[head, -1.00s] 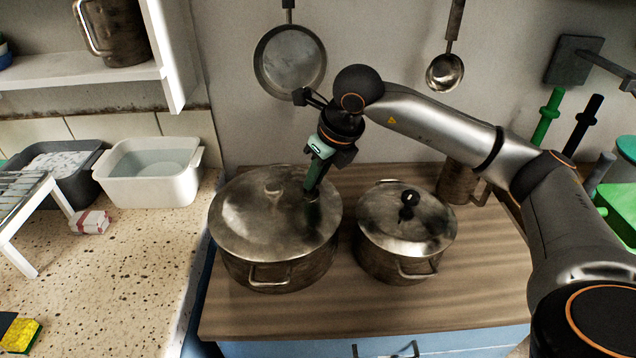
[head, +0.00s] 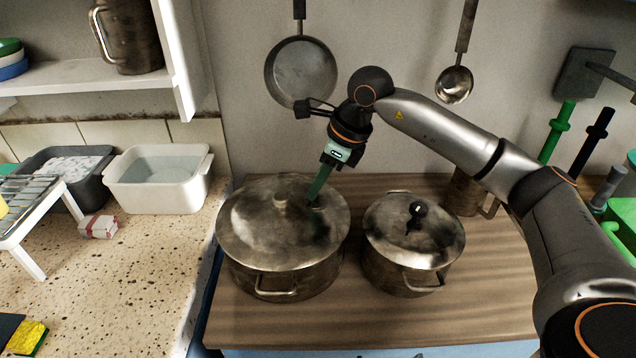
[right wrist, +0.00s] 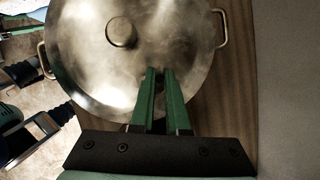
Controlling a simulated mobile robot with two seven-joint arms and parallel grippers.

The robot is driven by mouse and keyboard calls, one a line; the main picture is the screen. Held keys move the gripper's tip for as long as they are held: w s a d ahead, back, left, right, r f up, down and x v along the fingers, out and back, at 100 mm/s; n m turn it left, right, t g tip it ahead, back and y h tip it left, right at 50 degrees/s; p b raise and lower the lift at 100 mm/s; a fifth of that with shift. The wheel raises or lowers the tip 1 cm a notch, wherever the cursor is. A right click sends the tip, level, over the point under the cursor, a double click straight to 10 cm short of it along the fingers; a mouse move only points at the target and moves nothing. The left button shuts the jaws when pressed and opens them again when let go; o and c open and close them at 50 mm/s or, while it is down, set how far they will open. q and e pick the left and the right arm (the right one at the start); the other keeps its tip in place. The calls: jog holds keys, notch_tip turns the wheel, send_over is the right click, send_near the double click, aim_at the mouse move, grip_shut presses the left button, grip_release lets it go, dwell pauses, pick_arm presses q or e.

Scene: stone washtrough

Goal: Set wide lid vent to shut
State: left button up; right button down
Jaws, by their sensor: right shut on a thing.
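The wide lid (head: 262,235) is a worn, stained metal lid on the large pot (head: 300,285) at the left of the wooden top. Its round knob (head: 281,200) stands at the middle; the lid also shows in the right wrist view (right wrist: 85,60). My right gripper (head: 314,199) reaches down to the lid's back right part, right of the knob. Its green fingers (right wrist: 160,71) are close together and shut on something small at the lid. The vent itself is hidden by the fingertips, so its setting cannot be told. My left gripper is not in view.
A smaller lidded pot (head: 408,265) with a black-topped knob stands close to the right. A metal mug (head: 466,192) is behind it. A pan (head: 301,72) and a ladle (head: 454,84) hang on the wall. A white basin (head: 160,192) stands on the speckled counter at the left.

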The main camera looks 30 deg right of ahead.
dwell(0.3)
jog(key=c, duration=0.9)
grip_release()
jog(key=shift+r, duration=0.1)
jog(key=v, duration=1.2)
jog(key=shift+r+p, duration=0.2)
jog(key=shift+p, duration=0.2)
